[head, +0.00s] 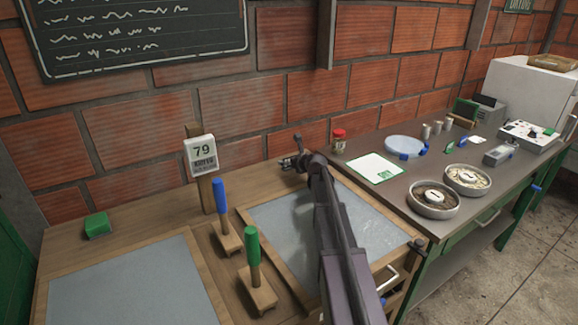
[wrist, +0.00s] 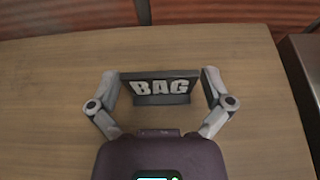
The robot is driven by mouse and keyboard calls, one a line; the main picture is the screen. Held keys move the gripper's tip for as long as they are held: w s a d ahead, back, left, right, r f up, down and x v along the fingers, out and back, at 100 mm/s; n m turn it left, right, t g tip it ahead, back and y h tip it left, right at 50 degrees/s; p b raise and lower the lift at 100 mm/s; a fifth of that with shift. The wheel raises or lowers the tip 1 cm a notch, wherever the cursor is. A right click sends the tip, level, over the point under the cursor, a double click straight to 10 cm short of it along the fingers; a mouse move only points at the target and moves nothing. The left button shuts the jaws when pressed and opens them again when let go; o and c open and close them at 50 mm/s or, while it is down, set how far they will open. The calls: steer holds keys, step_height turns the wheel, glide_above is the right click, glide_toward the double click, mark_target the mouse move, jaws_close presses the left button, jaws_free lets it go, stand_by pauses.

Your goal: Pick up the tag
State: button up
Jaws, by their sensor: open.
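The tag is a small dark plate with "BAG" in pale letters (wrist: 160,88), standing upright on a wooden surface in the wrist view. My gripper (wrist: 164,82) is open, with one finger at the left end of the tag and one at the right end. A small gap shows at the right end; whether the left finger touches cannot be told. In the head view my gripper (head: 291,162) is low over the back of the wooden bench, near the brick wall. The tag cannot be made out there.
A lidded jar (head: 339,141) is to the right on the grey table (head: 390,195).

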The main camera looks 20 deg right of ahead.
steer(key=c, duration=0.6)
steer(key=shift+c, duration=0.2)
steer(key=shift+r, duration=0.2)
step_height(320, 180, up, 4)
steer(key=p, duration=0.4)
steer(key=shift+f, duration=0.15)
steer(key=s+a, duration=0.1)
steer(key=s, duration=0.4)
steer(key=s+a, duration=0.2)
steer(key=s, duration=0.3)
steer(key=s+a+r+p, duration=0.1)
steer(key=s, duration=0.4)
steer(key=shift+s+a, duration=0.15)
steer(key=shift+a, duration=0.15)
